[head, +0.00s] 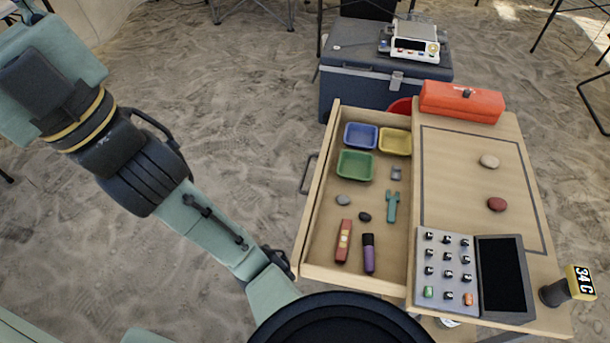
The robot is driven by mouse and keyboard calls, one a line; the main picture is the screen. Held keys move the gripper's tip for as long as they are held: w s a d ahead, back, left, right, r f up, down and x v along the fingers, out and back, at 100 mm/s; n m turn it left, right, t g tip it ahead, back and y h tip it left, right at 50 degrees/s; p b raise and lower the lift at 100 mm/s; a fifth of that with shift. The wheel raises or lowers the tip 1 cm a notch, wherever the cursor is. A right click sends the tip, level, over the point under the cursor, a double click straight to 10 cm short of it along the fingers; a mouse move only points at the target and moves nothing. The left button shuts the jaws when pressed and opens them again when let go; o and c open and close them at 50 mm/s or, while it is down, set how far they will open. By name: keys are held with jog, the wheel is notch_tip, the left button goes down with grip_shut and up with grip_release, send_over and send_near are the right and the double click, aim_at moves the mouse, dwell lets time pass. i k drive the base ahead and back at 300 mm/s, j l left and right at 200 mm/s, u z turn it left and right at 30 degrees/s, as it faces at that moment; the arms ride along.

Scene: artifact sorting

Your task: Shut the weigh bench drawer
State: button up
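The weigh bench (465,160) stands at the right with a light wood top. Its drawer (330,215) is pulled out to the left and stands wide open. The drawer's front panel is its left edge, with a grey handle (308,173) on the outside. Inside are a blue tray (361,136), a yellow tray (395,142), a green tray (355,164), a teal forked piece (392,207), a red tool (343,241), a purple marker (368,253) and several small stones. My arm crosses the left and bottom of the view. I cannot make out my gripper.
A blue case (355,75) carrying a scale (414,42) stands behind. Sandy floor left of the drawer is clear apart from my arm.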

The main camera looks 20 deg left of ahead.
aim_at(314, 257)
jog(key=k+j+z, duration=0.1)
jog(key=j, duration=0.4)
jog(key=k+j+z, duration=0.15)
jog(key=j, duration=0.3)
jog(key=j+z, duration=0.1)
jog(key=j, duration=0.4)
jog(key=i+j+u, duration=0.45)
